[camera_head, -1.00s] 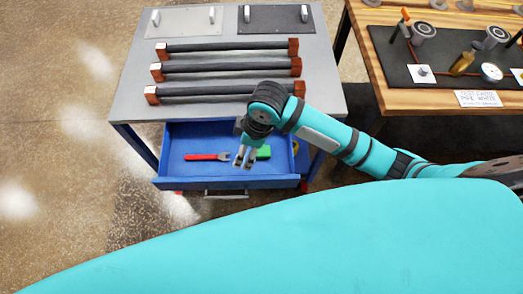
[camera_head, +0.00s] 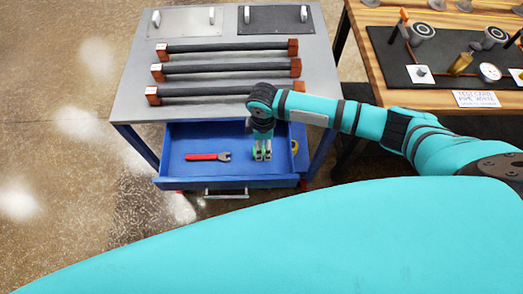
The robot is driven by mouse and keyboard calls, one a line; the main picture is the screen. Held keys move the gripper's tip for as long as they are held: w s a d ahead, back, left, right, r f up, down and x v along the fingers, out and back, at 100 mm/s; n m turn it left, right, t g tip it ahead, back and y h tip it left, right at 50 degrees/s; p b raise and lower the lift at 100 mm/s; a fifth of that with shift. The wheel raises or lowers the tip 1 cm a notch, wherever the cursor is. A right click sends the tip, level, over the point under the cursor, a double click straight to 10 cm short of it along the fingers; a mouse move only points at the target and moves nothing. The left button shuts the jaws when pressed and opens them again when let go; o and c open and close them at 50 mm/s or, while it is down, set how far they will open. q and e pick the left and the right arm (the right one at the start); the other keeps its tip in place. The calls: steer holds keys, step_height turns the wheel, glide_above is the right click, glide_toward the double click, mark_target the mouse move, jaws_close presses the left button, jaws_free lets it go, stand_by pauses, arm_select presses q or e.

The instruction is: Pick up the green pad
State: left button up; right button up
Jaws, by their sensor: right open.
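The green pad (camera_head: 254,154) lies in the open blue drawer, right of its middle. Only a small green part shows, because my right gripper covers most of it. My right gripper (camera_head: 262,157) points down over the pad with its two fingers apart. I cannot tell whether the fingers touch the pad or stand just above it. My left gripper is not in view.
The blue drawer (camera_head: 172,181) also holds a red-handled wrench (camera_head: 203,157) to the left and a yellow item (camera_head: 294,146) at the right. Dark rods with orange end blocks (camera_head: 228,68) lie on the grey cart top (camera_head: 135,107). A wooden bench (camera_head: 424,98) stands at the right.

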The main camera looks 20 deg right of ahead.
steer(key=shift+w+f, duration=0.2)
steer(key=shift+f, duration=1.35)
steer(key=shift+w+f, duration=0.2)
steer(key=shift+f, duration=1.3)
steer(key=shift+c, duration=0.2)
steer(key=c, duration=0.9)
